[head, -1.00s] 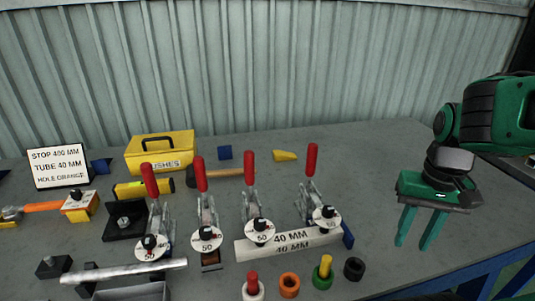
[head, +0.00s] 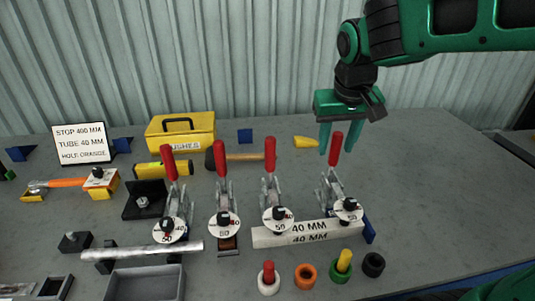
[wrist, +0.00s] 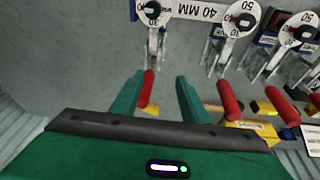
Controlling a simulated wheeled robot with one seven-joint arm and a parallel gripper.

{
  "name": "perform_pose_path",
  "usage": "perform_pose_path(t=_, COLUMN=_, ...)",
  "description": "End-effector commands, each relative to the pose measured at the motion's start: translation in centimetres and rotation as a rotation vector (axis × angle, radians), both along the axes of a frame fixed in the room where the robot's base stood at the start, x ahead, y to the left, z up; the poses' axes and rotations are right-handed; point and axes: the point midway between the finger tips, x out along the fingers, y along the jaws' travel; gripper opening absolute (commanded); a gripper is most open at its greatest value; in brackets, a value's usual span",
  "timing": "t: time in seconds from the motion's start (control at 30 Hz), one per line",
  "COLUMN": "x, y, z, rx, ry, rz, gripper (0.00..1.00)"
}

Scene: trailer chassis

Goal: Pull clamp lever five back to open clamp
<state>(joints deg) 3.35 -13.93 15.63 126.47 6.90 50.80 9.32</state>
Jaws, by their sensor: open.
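Several toggle clamps with upright red levers stand in a row in the head view. I cannot read which one is numbered five. The rightmost clamp's red lever (head: 336,149) stands right below my gripper (head: 337,144). My gripper is open, with its green fingers pointing down around the top of that lever. In the wrist view the same lever (wrist: 147,88) shows between the open fingers (wrist: 160,92), closer to the left one. I cannot tell if they touch it. The clamp's white dial (head: 348,209) sits at its front.
A second clamp lever (head: 270,154) stands to the left. Coloured bushes, including an orange one (head: 305,276), stand in front. A yellow box (head: 180,133) sits behind. The bench at right is clear.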

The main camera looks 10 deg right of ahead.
Motion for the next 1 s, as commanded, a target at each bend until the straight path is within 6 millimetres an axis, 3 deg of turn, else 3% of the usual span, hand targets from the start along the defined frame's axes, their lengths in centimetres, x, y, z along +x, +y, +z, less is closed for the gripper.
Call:
perform_pose_path(t=0.03, x=1.6, y=3.6, z=0.6, rx=0.01, ry=-0.025, rz=0.065, gripper=0.41)
perform_pose_path(t=0.1, x=2.9, y=7.8, z=1.3, rx=0.029, ry=-0.054, rz=0.13, gripper=0.41)
perform_pose_path(t=0.2, x=3.8, y=12.0, z=2.0, rx=0.054, ry=-0.08, rz=0.193, gripper=0.41)
perform_pose_path(t=0.3, x=4.1, y=14.0, z=2.3, rx=0.068, ry=-0.094, rz=0.224, gripper=0.41)
perform_pose_path(t=0.47, x=4.7, y=14.5, z=1.1, rx=0.071, ry=-0.095, rz=0.228, gripper=0.41)
perform_pose_path(t=0.8, x=6.9, y=14.6, z=-4.4, rx=0.07, ry=-0.092, rz=0.224, gripper=0.41)
perform_pose_path(t=1.0, x=7.8, y=14.7, z=-6.6, rx=0.07, ry=-0.094, rz=0.224, gripper=0.41)
